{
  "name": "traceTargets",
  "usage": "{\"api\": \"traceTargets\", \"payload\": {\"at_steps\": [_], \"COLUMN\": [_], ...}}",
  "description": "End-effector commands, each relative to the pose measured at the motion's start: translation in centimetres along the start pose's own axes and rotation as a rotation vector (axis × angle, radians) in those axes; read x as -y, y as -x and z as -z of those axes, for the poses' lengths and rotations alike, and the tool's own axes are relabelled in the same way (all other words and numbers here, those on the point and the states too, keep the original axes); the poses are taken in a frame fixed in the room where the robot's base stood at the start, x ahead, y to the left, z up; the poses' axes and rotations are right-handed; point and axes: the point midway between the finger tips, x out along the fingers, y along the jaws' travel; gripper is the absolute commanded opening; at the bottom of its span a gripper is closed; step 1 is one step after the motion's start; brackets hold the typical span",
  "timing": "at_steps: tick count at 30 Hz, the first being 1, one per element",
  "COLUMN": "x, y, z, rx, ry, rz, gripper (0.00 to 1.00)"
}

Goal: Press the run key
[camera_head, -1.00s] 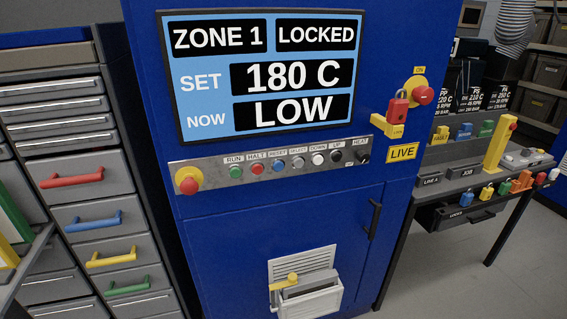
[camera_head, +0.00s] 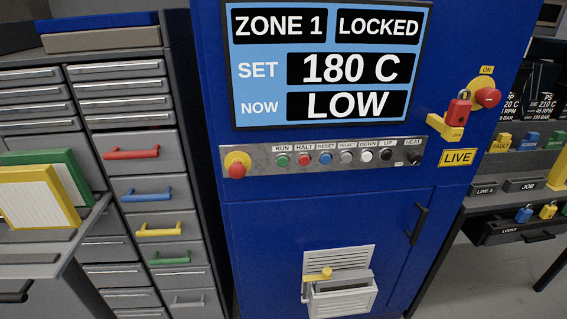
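The green run key (camera_head: 283,160) sits under the RUN label, near the left end of the grey key strip (camera_head: 328,170) on the blue cabinet (camera_head: 330,219). A red HALT key (camera_head: 304,159) and a blue RESET key (camera_head: 325,158) are to its right. A red emergency button on a yellow base (camera_head: 237,165) is to its left. The display (camera_head: 328,62) above reads ZONE 1, LOCKED, SET 180 C, NOW LOW. My gripper is not in view.
A drawer cabinet (camera_head: 138,203) with coloured handles stands left of the blue cabinet. A shelf with yellow (camera_head: 38,197) and green boards is at far left. A red padlock (camera_head: 459,111) hangs at upper right. A bench with padlocks (camera_head: 547,211) stands at right, with bare floor below.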

Motion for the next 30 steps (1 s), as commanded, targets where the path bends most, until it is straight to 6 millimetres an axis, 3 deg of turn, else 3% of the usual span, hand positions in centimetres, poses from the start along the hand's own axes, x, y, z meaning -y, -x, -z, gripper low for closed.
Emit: {"api": "traceTargets", "payload": {"at_steps": [5,14,30], "x": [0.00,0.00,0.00], "y": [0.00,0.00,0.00], "z": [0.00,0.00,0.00], "rx": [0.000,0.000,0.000], "ry": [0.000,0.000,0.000], "rz": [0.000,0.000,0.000], "gripper": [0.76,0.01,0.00]}}
